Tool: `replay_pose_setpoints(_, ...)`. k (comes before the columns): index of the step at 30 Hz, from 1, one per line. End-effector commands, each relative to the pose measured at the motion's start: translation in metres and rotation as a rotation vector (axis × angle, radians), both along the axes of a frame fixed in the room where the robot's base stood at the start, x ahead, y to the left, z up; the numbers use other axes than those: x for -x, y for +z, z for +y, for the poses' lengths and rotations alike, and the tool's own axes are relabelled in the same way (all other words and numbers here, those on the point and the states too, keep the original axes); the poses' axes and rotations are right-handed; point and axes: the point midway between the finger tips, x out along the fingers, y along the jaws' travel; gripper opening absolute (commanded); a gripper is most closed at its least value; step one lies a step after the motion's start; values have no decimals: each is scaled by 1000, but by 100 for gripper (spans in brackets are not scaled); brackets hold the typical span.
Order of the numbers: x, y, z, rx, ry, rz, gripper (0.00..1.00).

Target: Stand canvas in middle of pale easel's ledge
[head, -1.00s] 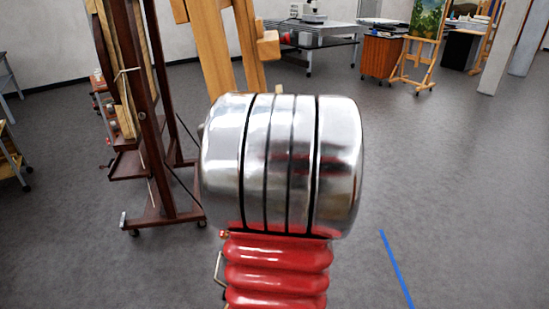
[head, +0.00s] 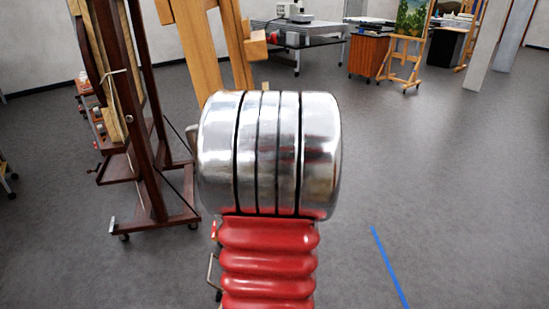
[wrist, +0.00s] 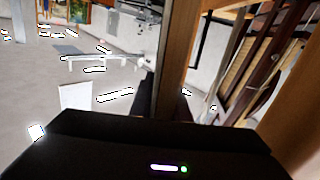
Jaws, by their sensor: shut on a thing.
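The pale easel (head: 200,48) stands ahead in the head view, a light wooden frame just above my arm; its lower part and ledge are hidden behind the arm. Pale wood also crosses the upper right of the wrist view (wrist: 292,100). My gripper (wrist: 163,103) shows in the wrist view as dark shapes above its black housing. Between them a narrow brown upright strip runs up, apparently the canvas (wrist: 178,60) seen edge-on, held by the shut gripper. Its faces and lower edge cannot be made out. In the head view, my arm hides gripper and canvas.
A dark wooden easel (head: 148,150) on castors stands close on the left. A grey table (head: 318,36), an orange cabinet (head: 371,55) and a smaller easel with a painting (head: 402,62) stand farther back. The floor at right is clear, with a blue line (head: 389,265).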

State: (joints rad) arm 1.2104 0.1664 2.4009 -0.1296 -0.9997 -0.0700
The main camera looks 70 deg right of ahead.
Motion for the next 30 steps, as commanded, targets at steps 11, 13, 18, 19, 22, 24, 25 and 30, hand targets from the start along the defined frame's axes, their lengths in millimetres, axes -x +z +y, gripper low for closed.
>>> replay_pose_setpoints(11,-10,2,-19,4,1,-2,0)
replay_pose_setpoints(13,-12,2,-22,4,1,-2,0)
replay_pose_setpoints(18,-16,2,-30,3,2,-2,0)
replay_pose_setpoints(19,-17,2,-32,3,2,-2,0)
replay_pose_setpoints(22,-20,2,-37,3,2,-2,0)
replay_pose_setpoints(24,-22,1,-40,3,1,-1,0)
replay_pose_setpoints(25,-22,1,-42,3,2,-2,0)
replay_pose_setpoints(30,-27,2,-49,4,3,-2,0)
